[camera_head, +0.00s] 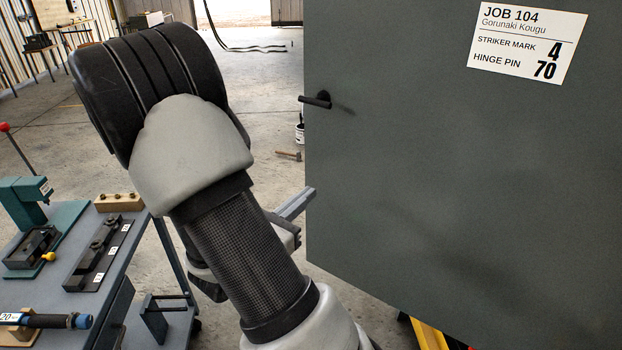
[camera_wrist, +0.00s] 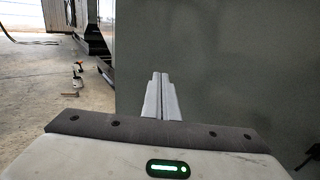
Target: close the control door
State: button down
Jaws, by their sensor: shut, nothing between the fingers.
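The control door (camera_head: 460,190) is a large dark grey-green panel filling the right of the head view, with a white JOB 104 label (camera_head: 527,42) near its top. A black lever handle (camera_head: 316,101) sits by its left edge. The door (camera_wrist: 220,60) also fills the middle and right of the wrist view. My gripper (camera_head: 308,193) is low at the door's left edge, below the handle, partly hidden behind my arm. In the wrist view my gripper (camera_wrist: 161,76) has its pale fingers together and empty, pointing at the door's face. I cannot tell whether they touch it.
A bench (camera_head: 95,275) with a teal press, dark fixture blocks and a blue-ended tool stands at the left. A hammer (camera_head: 288,155) and a white bucket (camera_head: 300,132) are on the floor behind. A yellow object (camera_head: 428,335) shows below the door. Open concrete floor lies beyond.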

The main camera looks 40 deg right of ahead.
jog(key=p, duration=0.1)
send_near(343, 164)
jog(key=x, duration=0.5)
jog(key=shift+d, duration=0.2)
jog(key=shift+w+d, duration=0.2)
jog(key=shift+d, duration=0.3)
jog(key=shift+w, duration=0.1)
